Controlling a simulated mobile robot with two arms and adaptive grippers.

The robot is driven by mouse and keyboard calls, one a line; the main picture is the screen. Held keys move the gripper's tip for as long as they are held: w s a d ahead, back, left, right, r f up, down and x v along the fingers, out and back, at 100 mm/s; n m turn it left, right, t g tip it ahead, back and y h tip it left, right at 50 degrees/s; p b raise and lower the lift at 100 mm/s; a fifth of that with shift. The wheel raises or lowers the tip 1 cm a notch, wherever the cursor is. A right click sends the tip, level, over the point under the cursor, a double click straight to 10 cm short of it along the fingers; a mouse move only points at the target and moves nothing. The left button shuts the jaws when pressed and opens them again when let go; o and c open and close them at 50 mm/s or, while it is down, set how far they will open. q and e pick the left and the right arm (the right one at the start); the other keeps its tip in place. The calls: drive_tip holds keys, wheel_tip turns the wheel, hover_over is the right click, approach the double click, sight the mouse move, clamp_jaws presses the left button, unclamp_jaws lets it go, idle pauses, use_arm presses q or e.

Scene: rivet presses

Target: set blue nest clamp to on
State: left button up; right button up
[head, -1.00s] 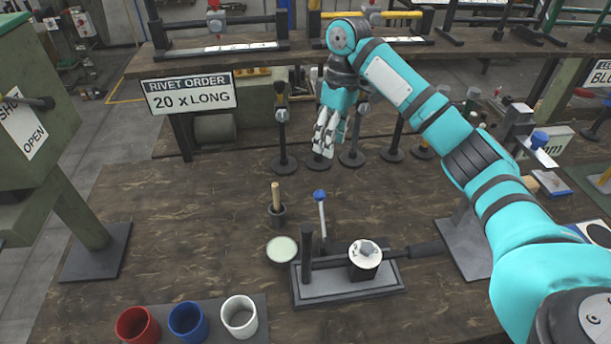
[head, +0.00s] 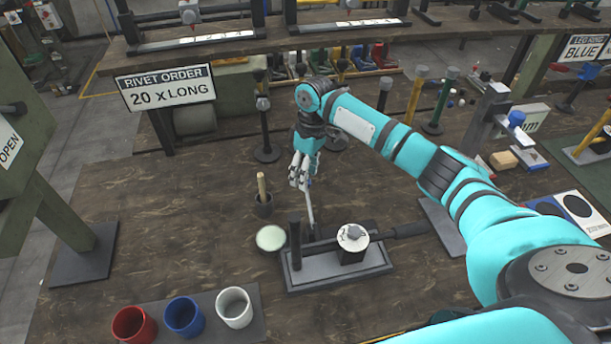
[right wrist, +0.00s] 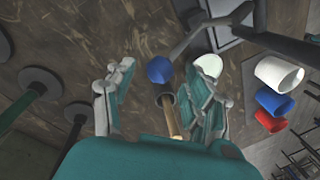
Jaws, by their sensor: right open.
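The clamp lever (head: 311,213) is a thin grey rod standing nearly upright on a dark fixture base (head: 340,275). Its knob is hidden behind my fingers in the head view. In the right wrist view the blue knob (right wrist: 160,69) shows, with the rod running up and right from it. My right gripper (head: 301,178) is open at the top of the lever, pointing down. In the right wrist view the fingers (right wrist: 160,92) stand apart on either side of the knob, and I cannot tell whether they touch it. My left gripper is not in view.
On the fixture stand a dark post (head: 295,240) and a white-topped cylinder (head: 352,240). A pale green dish (head: 271,238) and a small pot with a wooden handle (head: 262,200) are close by. Red (head: 134,325), blue (head: 184,317) and white cups (head: 234,307) stand front left.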

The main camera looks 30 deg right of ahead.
drive_tip(key=shift+a+f, duration=0.15)
drive_tip(key=shift+f, duration=0.9)
drive_tip(key=c, duration=1.1)
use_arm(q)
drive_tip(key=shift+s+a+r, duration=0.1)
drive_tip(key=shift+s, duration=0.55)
use_arm(e)
clamp_jaws()
